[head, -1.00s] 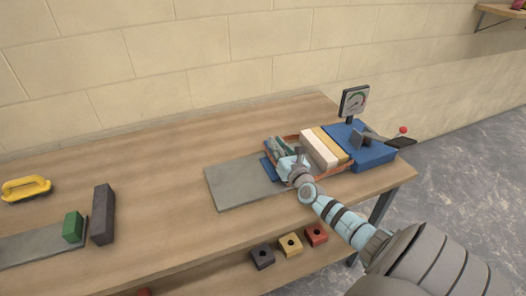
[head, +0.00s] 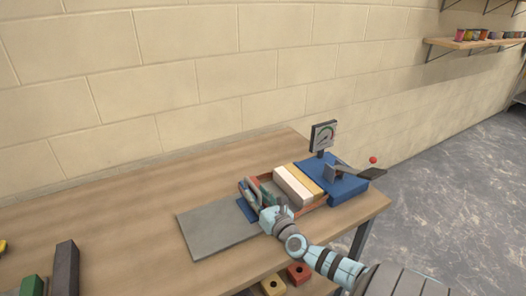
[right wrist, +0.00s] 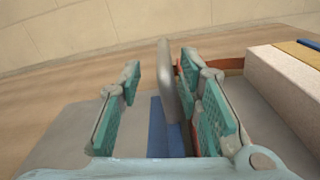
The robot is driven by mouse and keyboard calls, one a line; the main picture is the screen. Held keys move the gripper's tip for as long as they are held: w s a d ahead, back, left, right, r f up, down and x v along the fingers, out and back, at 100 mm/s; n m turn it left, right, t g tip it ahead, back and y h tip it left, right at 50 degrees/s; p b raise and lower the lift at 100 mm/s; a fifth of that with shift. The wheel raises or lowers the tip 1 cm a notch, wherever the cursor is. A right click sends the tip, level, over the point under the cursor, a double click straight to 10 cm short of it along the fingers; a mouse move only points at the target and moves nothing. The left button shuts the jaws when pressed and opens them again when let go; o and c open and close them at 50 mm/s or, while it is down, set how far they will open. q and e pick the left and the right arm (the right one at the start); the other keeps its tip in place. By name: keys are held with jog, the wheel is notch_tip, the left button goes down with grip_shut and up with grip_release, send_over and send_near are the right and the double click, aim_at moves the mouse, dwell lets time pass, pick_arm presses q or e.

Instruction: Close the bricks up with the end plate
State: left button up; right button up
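The bricks, white, cream and yellow (head: 300,183), stand side by side in the orange-edged tray of the blue press (head: 347,188). In the right wrist view, a pale brick (right wrist: 287,88) stands at the right. A grey upright piece, seemingly the end plate's grip (right wrist: 167,75), rises over a blue base (right wrist: 165,125). My right gripper (head: 256,192) is at the tray's left end; in the right wrist view its fingers (right wrist: 160,70) are spread on both sides of the grey piece, the right one closer. Contact is unclear. My left gripper is not in view.
A gauge (head: 324,137) and a lever with a red knob (head: 373,160) stand at the press's right end. A flat grey slab (head: 215,228) lies left of the tray. A dark bar (head: 66,268) and a green block (head: 32,285) are at lower left. The table's back left is clear.

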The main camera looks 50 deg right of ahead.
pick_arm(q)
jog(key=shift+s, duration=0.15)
pick_arm(e)
jog(key=v, duration=0.8)
jog(key=shift+r, duration=0.3)
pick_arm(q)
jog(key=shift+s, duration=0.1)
pick_arm(e)
jog(key=shift+s+a+r, duration=0.1)
jog(key=shift+a, duration=0.05)
